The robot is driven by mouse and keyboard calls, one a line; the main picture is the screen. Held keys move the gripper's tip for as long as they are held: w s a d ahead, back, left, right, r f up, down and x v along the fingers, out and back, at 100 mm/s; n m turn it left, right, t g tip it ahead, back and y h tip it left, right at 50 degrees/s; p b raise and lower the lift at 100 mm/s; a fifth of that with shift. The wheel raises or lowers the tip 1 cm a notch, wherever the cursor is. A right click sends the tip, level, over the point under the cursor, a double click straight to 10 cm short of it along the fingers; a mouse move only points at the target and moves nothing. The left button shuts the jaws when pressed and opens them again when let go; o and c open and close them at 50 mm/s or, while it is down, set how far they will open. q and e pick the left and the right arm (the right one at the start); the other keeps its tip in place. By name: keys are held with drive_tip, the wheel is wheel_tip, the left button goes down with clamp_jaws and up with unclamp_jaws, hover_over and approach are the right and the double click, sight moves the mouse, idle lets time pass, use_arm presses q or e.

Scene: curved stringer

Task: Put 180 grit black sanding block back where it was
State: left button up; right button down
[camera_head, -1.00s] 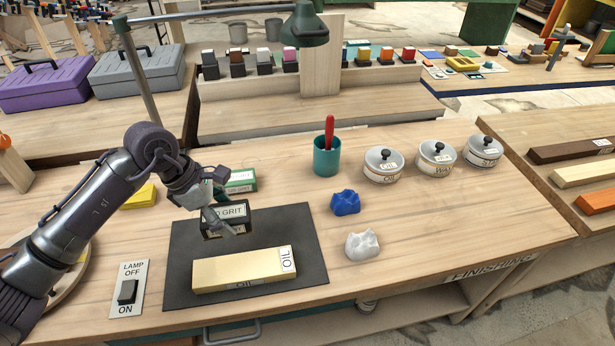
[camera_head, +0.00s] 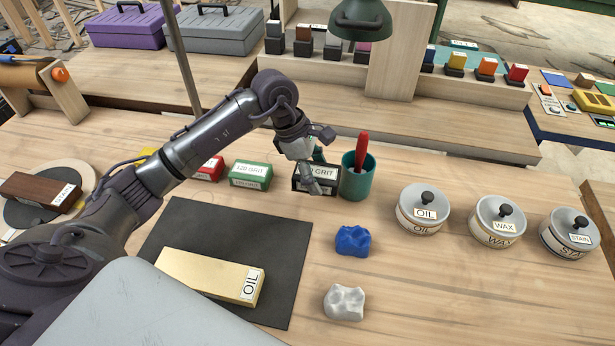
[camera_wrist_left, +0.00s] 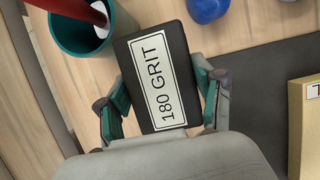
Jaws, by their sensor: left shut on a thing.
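The black sanding block (camera_head: 301,180) is in my left gripper (camera_head: 318,178), at the back of the bench. In the left wrist view the block (camera_wrist_left: 160,75) shows its white "180 GRIT" label, with the two green-grey fingers of the gripper (camera_wrist_left: 160,104) shut on its sides. In the head view the block is right of the green 120 grit block (camera_head: 250,174) and just left of the teal cup (camera_head: 357,183). I cannot tell whether its underside touches the bench. My right gripper is not in view.
A red block (camera_head: 210,168) sits left of the green one. The teal cup holds a red-handled tool. A dark mat (camera_head: 205,225) carries a pale OIL board (camera_head: 210,277). Blue (camera_head: 352,240) and white (camera_head: 344,302) crumpled cloths lie to the right, beyond them lidded tins (camera_head: 424,208).

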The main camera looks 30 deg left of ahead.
use_arm(q)
drive_tip(key=w+a+f, duration=0.1)
drive_tip(key=a+f, duration=0.1)
drive_tip(key=w+a+f, duration=0.1)
drive_tip(key=a, duration=0.1)
drive_tip(key=shift+w+a+p, duration=0.1)
drive_tip(key=shift+w+p, duration=0.2)
drive_tip(key=shift+p, duration=0.05)
drive_tip(key=shift+w+a+f, duration=0.15)
drive_tip(key=shift+a+f, duration=0.2)
wheel_tip(320, 180, down, 3)
drive_tip(key=shift+p, duration=0.5)
drive_tip(key=shift+f, duration=0.4)
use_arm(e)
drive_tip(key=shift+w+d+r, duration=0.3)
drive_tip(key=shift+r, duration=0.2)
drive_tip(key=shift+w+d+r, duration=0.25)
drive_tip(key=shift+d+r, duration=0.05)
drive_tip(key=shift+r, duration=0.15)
use_arm(q)
drive_tip(key=shift+f, duration=0.2)
drive_tip(key=o, duration=1.1)
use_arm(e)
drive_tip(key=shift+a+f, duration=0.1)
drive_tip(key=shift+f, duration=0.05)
